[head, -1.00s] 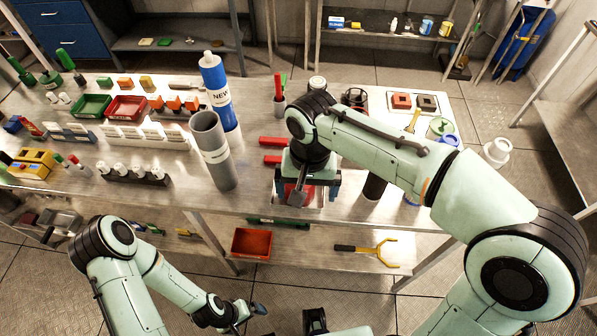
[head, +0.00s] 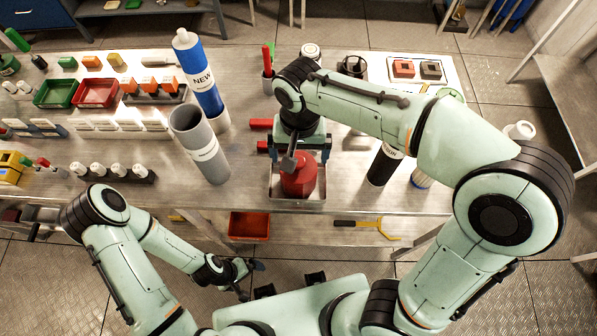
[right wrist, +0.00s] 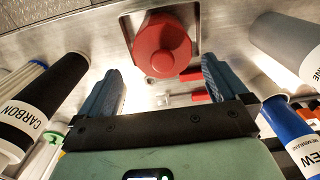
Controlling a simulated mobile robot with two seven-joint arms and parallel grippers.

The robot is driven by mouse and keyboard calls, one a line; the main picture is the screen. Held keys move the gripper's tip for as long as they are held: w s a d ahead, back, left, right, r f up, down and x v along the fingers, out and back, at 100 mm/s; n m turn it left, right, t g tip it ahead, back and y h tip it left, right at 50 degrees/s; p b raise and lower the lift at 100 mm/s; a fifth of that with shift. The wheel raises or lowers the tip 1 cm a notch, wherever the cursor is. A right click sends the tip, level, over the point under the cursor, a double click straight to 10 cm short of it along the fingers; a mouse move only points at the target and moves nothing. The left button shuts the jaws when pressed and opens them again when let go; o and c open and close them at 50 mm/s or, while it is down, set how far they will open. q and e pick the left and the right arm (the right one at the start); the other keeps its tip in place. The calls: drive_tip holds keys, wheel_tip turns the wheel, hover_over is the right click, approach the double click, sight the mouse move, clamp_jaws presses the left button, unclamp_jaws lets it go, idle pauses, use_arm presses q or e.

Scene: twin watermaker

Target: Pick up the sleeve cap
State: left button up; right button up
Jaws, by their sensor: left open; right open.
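The red cap (head: 299,182), which I take for the sleeve cap, is round with a raised knob. It sits in a shallow metal tray (head: 283,196) near the table's front edge; the right wrist view also shows the cap (right wrist: 162,45). My right gripper (head: 299,152) is open just behind and above the cap, in the head view. In the right wrist view its fingers stand either side of the cap's lower part in the picture, apart from it, with nothing held. My left gripper (head: 250,279) is open and empty, low in front of the table.
A grey tube (head: 201,145) and a blue tube marked NEW (head: 197,75) stand left of the tray. A black carbon cartridge (head: 382,166) stands to its right. Red handles (head: 260,124) lie behind it. A red bin (head: 249,226) is on the lower shelf.

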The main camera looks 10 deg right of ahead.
sight(299, 162)
drive_tip(key=f, duration=0.5)
drive_tip(key=shift+w+f, duration=0.3)
drive_tip(key=shift+w, duration=0.05)
drive_tip(key=shift+c, duration=0.3)
drive_tip(key=c, duration=0.9)
